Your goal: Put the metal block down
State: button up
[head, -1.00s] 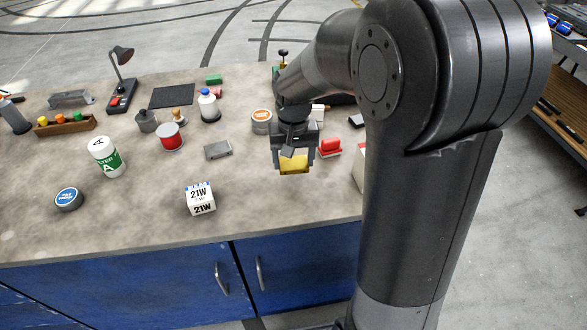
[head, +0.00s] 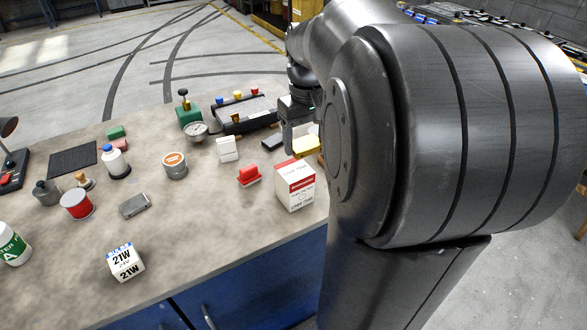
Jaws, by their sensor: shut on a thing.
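A yellow, brass-like metal block (head: 305,146) is held in my gripper (head: 298,137) at the right of the head view. My gripper is shut on it, near the table's right end behind the red-and-white box. My arm hides the right side of the gripper and part of the block. I cannot tell the gap between the block and the tabletop. A separate flat grey block (head: 135,205) lies on the table at the left, apart from my gripper.
The red-and-white box (head: 295,186), a red-handled stamp (head: 249,176), a white block (head: 228,149) and a dark flat box (head: 271,141) stand near my gripper. A black panel with coloured knobs (head: 240,116) lies behind. The table (head: 205,225) is bare at the front middle.

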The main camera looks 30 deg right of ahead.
jog(key=s+d+r, duration=0.3)
jog(key=s+d, duration=0.3)
send_over(294, 169)
notch_tip(294, 169, down, 7)
jog(key=shift+r, duration=0.1)
jog(key=shift+f, duration=1.95)
jog(key=shift+f, duration=0.1)
jog(key=o, duration=1.2)
jog(key=shift+o, duration=0.2)
